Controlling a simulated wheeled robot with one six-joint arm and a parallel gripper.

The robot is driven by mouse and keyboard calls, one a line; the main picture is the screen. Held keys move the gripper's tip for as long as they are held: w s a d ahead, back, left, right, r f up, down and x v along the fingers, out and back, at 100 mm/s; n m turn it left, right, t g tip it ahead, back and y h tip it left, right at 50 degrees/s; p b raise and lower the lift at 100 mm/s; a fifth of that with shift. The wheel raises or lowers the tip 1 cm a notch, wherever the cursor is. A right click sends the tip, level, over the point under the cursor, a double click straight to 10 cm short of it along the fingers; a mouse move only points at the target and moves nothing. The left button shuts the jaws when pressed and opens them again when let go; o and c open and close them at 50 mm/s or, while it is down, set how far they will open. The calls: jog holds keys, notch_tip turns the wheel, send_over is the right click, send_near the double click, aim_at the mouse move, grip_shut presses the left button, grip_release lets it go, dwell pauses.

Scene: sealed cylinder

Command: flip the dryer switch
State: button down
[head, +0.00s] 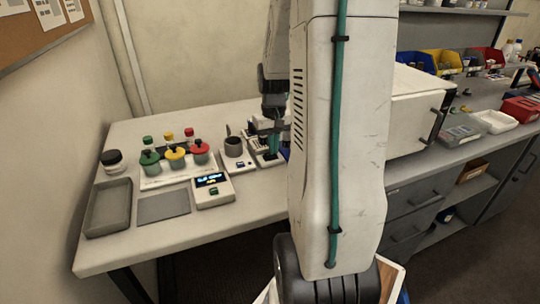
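I cannot make out a switch that is clearly the dryer's. A small device with a lit display (212,190) sits near the front of the white table. A white box-shaped cabinet with a dark handle (415,118) stands on the right bench, partly hidden by my arm. My gripper (268,138) is small in view at the table's right side, over or beside a small unit with a green part (268,158). My arm hides part of this area. I cannot tell whether the gripper touches the unit, or whether its fingers are open.
Red, yellow and green capped bottles (175,157) stand on a white plate. A grey tray (107,208), a grey mat (163,206), a black-lidded jar (112,161) and a dark cup (234,146) share the table. The right bench holds colored bins (447,62) and white trays (494,121).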

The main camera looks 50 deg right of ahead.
jog(key=shift+r, duration=3.5)
jog(key=s+a+r+n, duration=0.2)
jog(key=s+a, duration=0.2)
jog(key=a, duration=0.6)
jog(key=s+a+r+n+t, duration=0.1)
jog(key=s+a, duration=0.3)
jog(key=a, duration=0.6)
jog(key=s+a+r+n, duration=0.3)
jog(key=s+a+r, duration=0.1)
jog(key=a, duration=0.6)
jog(key=shift+s+a, duration=0.25)
jog(key=shift+s, duration=0.05)
